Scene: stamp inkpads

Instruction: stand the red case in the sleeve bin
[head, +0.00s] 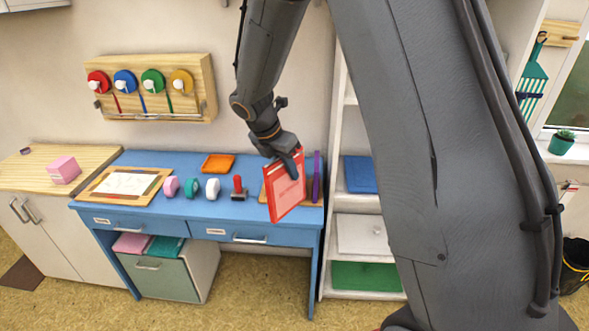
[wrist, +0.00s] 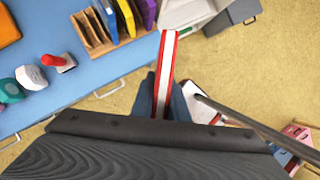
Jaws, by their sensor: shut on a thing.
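The red case (head: 285,194) is in my gripper (head: 286,160), upright and slightly tilted, in front of the desk's right end in the head view. In the wrist view my gripper (wrist: 166,98) is shut on the case (wrist: 166,72), seen edge-on as a red and white strip. The wooden sleeve bin (wrist: 92,38) stands on the desk, with slots and upright yellow, blue and purple cases toward one end. The held case is beside the bin and apart from it, out over the desk's front edge. In the head view the case hides most of the bin.
The blue desk (head: 222,208) also bears a red stamp (head: 238,190), several coloured round-topped things, an orange tray (head: 217,164) and a board with paper (head: 124,185). A white shelf (head: 345,205) stands close on the right. Floor lies open in front.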

